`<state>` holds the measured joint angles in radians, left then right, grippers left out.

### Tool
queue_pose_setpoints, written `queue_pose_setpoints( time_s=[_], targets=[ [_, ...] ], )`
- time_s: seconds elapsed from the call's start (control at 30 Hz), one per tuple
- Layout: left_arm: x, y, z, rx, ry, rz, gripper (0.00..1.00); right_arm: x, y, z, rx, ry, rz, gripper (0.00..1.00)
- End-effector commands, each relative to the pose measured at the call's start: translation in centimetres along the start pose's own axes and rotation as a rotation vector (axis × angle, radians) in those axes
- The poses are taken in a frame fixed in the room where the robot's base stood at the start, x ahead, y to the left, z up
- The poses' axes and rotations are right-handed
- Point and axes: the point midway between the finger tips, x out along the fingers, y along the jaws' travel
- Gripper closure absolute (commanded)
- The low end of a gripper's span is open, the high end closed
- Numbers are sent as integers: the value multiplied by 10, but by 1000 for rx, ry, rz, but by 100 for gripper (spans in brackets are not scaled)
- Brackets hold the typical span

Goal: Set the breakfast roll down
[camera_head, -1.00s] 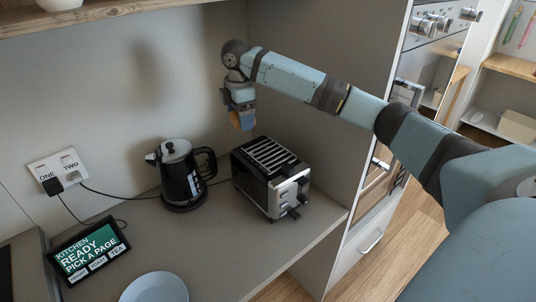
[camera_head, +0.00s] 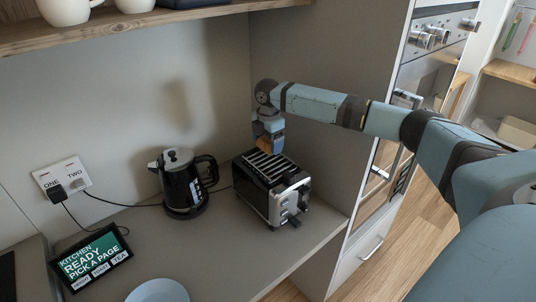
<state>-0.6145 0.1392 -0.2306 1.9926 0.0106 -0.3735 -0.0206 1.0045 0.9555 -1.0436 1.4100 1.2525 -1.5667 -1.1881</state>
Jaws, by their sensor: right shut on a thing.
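The toaster (camera_head: 272,190) is black and silver with several slots on top, and stands on the counter. I cannot tell whether the roll touches the toaster. A pale blue plate (camera_head: 158,291) lies at the bottom edge, partly cut off, with its visible part empty. My left gripper is not in view.
A black and silver kettle (camera_head: 182,184) stands left of the toaster. A tablet (camera_head: 91,257) and a wall socket with a plug (camera_head: 60,180) are at the left. A shelf with cups (camera_head: 135,33) hangs above. The counter (camera_head: 222,248) is clear before the toaster.

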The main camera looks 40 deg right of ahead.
Motion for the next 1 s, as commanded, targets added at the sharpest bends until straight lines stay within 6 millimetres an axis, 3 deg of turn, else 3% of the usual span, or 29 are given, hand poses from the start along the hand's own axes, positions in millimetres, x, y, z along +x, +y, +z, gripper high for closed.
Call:
queue_pose_setpoints(
  time_s=[0.27, 0.5, 0.87, 0.9, 0.97, 1.0],
  targets=[
    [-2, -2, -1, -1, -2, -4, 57, 23, 0, 0, 0, 0, -1, 34],
    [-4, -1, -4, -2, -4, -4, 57, 56, 0, 0, -1, 0, -1, 34],
    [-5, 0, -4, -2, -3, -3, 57, 60, 0, 0, 0, 0, 0, 34],
    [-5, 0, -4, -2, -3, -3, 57, 60, 0, 0, 0, 0, 1, 14],
    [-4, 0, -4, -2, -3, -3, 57, 60, 0, 0, 0, 0, 1, 0],
    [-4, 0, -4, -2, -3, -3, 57, 60, 0, 0, 0, 0, 1, 0]
  ],
)
